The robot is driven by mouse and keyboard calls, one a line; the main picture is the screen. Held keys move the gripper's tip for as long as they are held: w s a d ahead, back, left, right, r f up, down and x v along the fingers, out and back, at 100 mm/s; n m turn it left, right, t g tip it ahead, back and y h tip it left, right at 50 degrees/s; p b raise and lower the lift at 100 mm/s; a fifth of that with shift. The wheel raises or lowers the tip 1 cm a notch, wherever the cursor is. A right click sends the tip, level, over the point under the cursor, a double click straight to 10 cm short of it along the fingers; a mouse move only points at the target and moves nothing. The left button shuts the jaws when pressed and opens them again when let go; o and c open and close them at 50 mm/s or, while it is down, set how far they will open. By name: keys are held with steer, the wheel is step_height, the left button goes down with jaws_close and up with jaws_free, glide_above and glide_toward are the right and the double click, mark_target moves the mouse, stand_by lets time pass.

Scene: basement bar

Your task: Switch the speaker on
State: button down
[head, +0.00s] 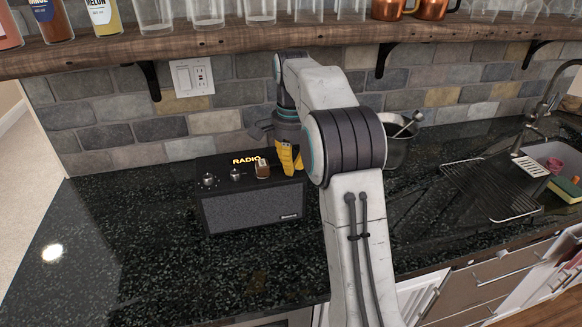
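The speaker (253,212) is a black box with a grey grille front, standing on the dark counter. Its top panel carries two round knobs (208,180) on the left, orange lettering "RADIO" (246,160) that looks lit, and a small copper-brown switch (262,169) right of the knobs. My gripper (289,165), with yellow fingertips, points down over the right part of the speaker's top, just right of the switch. Its fingertips look close together, but the gap between them is not clear. I cannot tell whether they touch the panel. Nothing shows held.
A wooden shelf (240,38) with glasses, bottles and copper mugs hangs above. A metal pot (399,145) stands behind my arm. A drying rack (490,188) and sink (556,152) are at the right. The counter (110,235) left of the speaker is clear.

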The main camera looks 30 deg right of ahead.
step_height(320, 180, up, 7)
steer(key=p, duration=0.7)
steer(key=shift+p, duration=0.35)
steer(key=shift+f, duration=0.1)
stand_by(0.4)
steer(key=shift+s+a+r, duration=0.2)
steer(key=shift+r, duration=0.05)
steer(key=s+a+r+n+t, duration=0.1)
steer(key=s+a+r+n, duration=0.25)
steer(key=s, duration=0.35)
steer(key=s+a+r+n+t, duration=0.1)
steer(key=s+a+r+n, duration=0.2)
steer(key=s, duration=0.4)
steer(key=s+a+f+n+t, duration=0.1)
steer(key=s+f+n, duration=0.2)
steer(key=s, duration=0.4)
steer(key=s+a+f+n+t, duration=0.1)
steer(key=s+a+f+n, duration=0.1)
steer(key=s+f+n, duration=0.2)
steer(key=s, duration=0.3)
steer(key=shift+a+n, duration=0.3)
steer(key=shift+n, duration=0.05)
